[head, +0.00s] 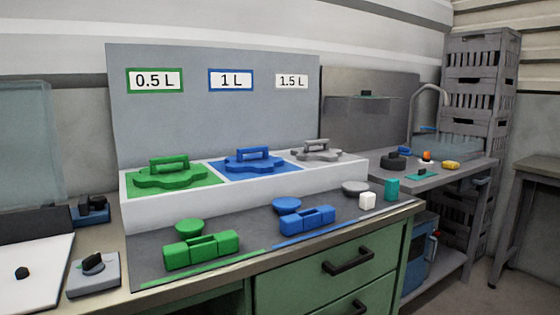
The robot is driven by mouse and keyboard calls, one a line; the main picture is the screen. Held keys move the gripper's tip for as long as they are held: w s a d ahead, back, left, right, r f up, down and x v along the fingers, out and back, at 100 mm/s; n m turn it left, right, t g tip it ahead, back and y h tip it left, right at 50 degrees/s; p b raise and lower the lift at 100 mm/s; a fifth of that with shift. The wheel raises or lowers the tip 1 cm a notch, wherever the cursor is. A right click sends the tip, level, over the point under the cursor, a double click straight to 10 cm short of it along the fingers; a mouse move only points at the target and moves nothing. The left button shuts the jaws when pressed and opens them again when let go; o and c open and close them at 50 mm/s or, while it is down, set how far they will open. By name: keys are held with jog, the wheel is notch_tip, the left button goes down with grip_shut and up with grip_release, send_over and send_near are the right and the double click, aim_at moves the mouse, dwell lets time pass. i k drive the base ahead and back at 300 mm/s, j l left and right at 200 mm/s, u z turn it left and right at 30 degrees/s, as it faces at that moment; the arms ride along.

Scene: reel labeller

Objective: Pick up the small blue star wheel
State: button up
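A blue star wheel (245,166) with an upright bar handle lies flat in the blue middle bay of the pale raised rack (160,212), below the "1 L" sign (231,80). A green star wheel (165,179) lies in the left bay under the "0.5 L" sign. A grey one (317,154) lies in the right bay under "1.5 L". I see no other blue star wheel. My gripper is not in view.
In front of the rack, on a dark mat, are a blue round-topped piece (286,205), a blue block piece (307,221), a green round-topped piece (189,226) and a green block piece (201,250). A white block (367,201) and a teal cylinder (392,187) stand at right.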

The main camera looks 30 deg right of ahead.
aim_at(260, 163)
jog(key=i+l+z, duration=0.1)
jog(key=l, duration=0.3)
jog(key=i+l+z, duration=0.1)
jog(key=l, duration=0.35)
jog(key=i+l+z, duration=0.1)
jog(key=l, duration=0.3)
jog(key=i+l+z, duration=0.1)
jog(key=l, duration=0.25)
jog(key=i+l+z, duration=0.1)
jog(key=l, duration=0.3)
jog(key=i+l+z, duration=0.1)
jog(key=l, duration=0.25)
jog(key=i+l+z, duration=0.1)
jog(key=i, duration=0.3)
jog(key=i+l+z, duration=0.1)
jog(key=i, duration=0.25)
jog(key=i+j, duration=0.35)
jog(key=i, duration=0.15)
